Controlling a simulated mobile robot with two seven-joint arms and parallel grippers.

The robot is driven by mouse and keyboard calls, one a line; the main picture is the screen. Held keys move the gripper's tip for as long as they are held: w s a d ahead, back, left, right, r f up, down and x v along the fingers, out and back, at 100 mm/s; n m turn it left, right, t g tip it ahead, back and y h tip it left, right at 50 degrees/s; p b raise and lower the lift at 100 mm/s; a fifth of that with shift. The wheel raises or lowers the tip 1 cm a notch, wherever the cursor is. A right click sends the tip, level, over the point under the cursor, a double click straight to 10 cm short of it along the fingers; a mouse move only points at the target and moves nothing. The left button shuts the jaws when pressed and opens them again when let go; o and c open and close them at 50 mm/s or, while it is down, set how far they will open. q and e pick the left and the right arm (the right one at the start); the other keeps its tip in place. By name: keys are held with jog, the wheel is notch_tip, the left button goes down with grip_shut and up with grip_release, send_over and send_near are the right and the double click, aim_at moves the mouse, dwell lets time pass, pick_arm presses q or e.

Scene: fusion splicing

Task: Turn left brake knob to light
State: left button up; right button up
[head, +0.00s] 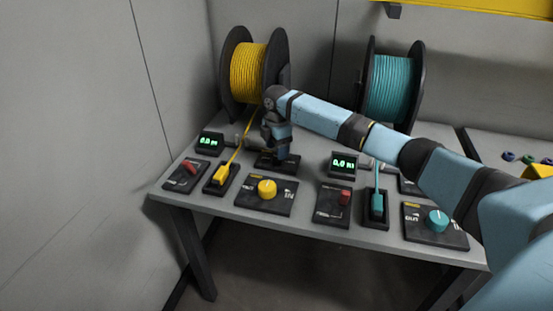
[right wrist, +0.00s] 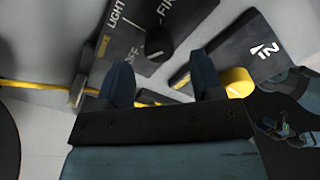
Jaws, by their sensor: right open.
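The left brake panel (right wrist: 125,45) shows in the right wrist view, with "LIGHT", "OFF" and a partly cut-off "FI..." printed on it. Its dark knob (right wrist: 160,38) stands beyond the fingertips; I cannot tell which mark it points to. In the head view the panel (head: 291,165) lies in front of the yellow spool (head: 248,72), and my gripper hides the knob. My right gripper (right wrist: 165,82) is open, with nothing between its fingers. In the head view it points down over the panel (head: 279,152). My left gripper is not in view.
A yellow cable (head: 239,148) runs close left of my gripper to a yellow connector (head: 221,174). A yellow dial (head: 267,187) is in front. The green-lit display (head: 343,163), red switch (head: 344,197), teal connector (head: 377,204), teal dial (head: 437,219) and teal spool (head: 392,88) are to the right.

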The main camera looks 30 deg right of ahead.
jog(key=shift+f, duration=1.85)
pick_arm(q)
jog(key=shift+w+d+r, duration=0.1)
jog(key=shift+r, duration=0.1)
